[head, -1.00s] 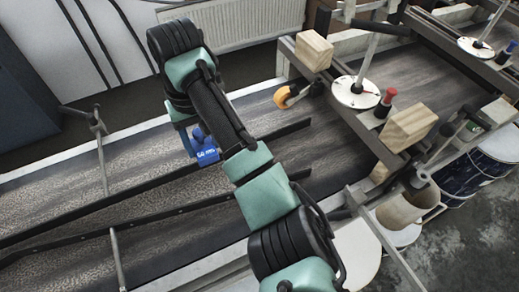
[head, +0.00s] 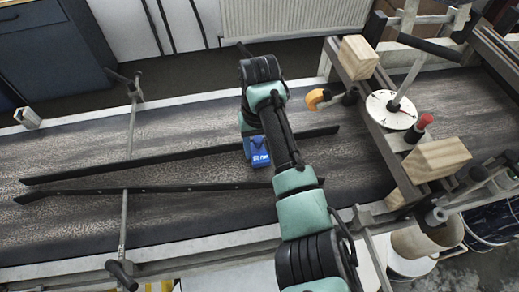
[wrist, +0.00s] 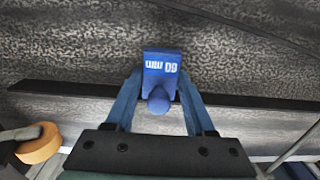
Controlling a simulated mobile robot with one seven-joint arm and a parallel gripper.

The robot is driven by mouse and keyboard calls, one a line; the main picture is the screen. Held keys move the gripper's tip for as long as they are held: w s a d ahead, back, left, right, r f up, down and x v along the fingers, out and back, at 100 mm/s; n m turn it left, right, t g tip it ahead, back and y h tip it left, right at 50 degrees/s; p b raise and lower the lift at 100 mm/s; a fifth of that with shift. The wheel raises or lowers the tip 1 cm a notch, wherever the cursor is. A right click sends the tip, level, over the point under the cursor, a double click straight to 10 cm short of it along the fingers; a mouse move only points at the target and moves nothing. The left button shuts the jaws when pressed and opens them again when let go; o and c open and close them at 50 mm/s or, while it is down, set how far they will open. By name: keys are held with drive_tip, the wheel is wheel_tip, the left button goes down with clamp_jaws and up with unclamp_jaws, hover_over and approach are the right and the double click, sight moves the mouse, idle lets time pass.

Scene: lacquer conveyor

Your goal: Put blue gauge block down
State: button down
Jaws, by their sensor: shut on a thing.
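The blue gauge block (wrist: 164,66), marked "60 mm" with a rounded knob, is held between the two blue fingers of my gripper (wrist: 158,92) in the wrist view. My gripper is shut on it. In the head view the blue gauge block (head: 257,151) shows below my wrist, over the conveyor belt (head: 75,145). It overlaps the rear black guide rail (head: 130,165) in the picture. I cannot tell its height over the belt or whether it touches anything. My arm hides part of my gripper in the head view.
A front guide rail (head: 120,190) runs along the belt. The belt's left part is clear outside the rails.

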sight(259, 146)
drive_tip(key=shift+f, duration=0.85)
drive_tip(key=shift+f, duration=0.15)
drive_tip(key=shift+c, duration=1.3)
unclamp_jaws()
wheel_tip(259, 146, up, 12)
drive_tip(key=p, duration=0.1)
drive_tip(key=shift+r, duration=0.2)
